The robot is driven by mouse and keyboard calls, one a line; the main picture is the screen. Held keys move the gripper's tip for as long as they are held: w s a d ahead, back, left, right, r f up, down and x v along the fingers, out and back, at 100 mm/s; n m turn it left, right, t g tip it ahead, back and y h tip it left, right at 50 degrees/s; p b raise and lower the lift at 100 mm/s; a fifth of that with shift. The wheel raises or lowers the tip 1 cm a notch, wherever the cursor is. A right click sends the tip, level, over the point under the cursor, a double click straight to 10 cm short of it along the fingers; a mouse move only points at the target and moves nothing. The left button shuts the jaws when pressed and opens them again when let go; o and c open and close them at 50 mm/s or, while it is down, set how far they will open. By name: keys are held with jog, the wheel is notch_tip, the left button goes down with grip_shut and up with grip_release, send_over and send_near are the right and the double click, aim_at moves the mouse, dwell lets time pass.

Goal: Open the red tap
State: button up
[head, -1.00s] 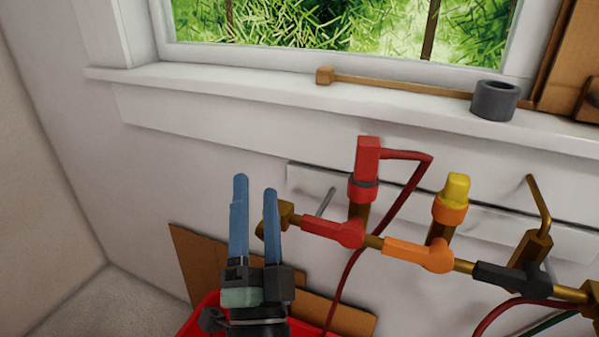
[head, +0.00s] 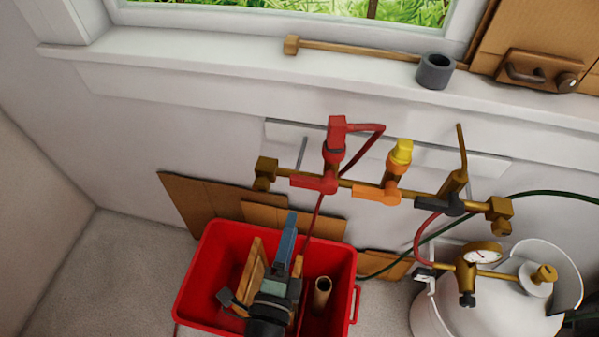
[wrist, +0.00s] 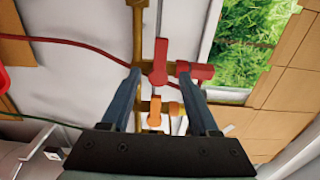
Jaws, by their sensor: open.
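The red tap has a red lever (head: 315,184) lying along the brass pipe and a red upright fitting (head: 335,140) beside it with a red hose. In the wrist view the red lever (wrist: 158,62) shows between the fingers, farther off. My gripper (head: 288,222) is open and empty, below the pipe and in front of the red crate in the head view. Its blue fingers overlap there, but in the wrist view the gripper (wrist: 160,78) shows them apart. The fingers do not appear to touch the tap.
To the right on the pipe are an orange tap (head: 377,195) and a black tap (head: 450,204). A red crate (head: 190,290) with wood pieces sits below on the floor. A white gas cylinder (head: 490,315) with a gauge stands at the right. A grey ring (head: 435,72) rests on the sill.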

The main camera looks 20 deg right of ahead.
aim_at(302, 185)
jog(key=x, duration=1.2)
grip_shut()
dwell(1.1)
